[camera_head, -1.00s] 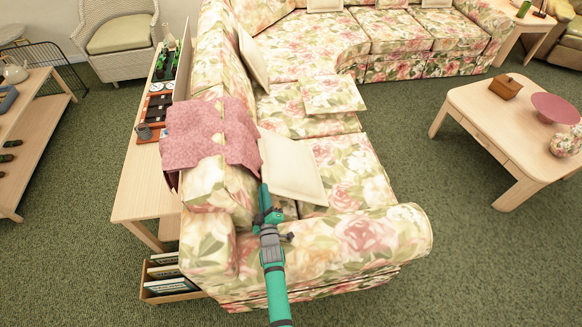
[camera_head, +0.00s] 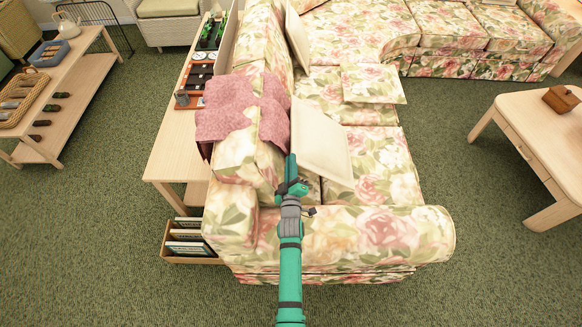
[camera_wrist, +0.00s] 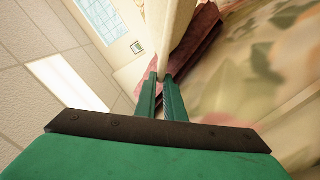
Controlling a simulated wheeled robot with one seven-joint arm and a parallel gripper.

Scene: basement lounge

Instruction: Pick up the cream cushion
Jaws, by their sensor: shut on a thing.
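The cream cushion (camera_head: 320,140) leans tilted at the near end of the floral sofa (camera_head: 370,232), beside the pink throw over the backrest. My gripper (camera_head: 291,165) reaches over the near armrest to the cushion's near left edge. In the wrist view my gripper (camera_wrist: 163,88) has its two green fingers closed on the cream cushion (camera_wrist: 168,35), which rises from between them. Whether the cushion still touches the seat is hard to tell.
A pink throw (camera_head: 235,112) hangs over the backrest, close to the cushion. A floral cushion (camera_head: 372,83) lies farther along the seat. A wooden console table (camera_head: 168,158) stands behind the sofa. A coffee table (camera_head: 510,118) stands right, with open carpet between.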

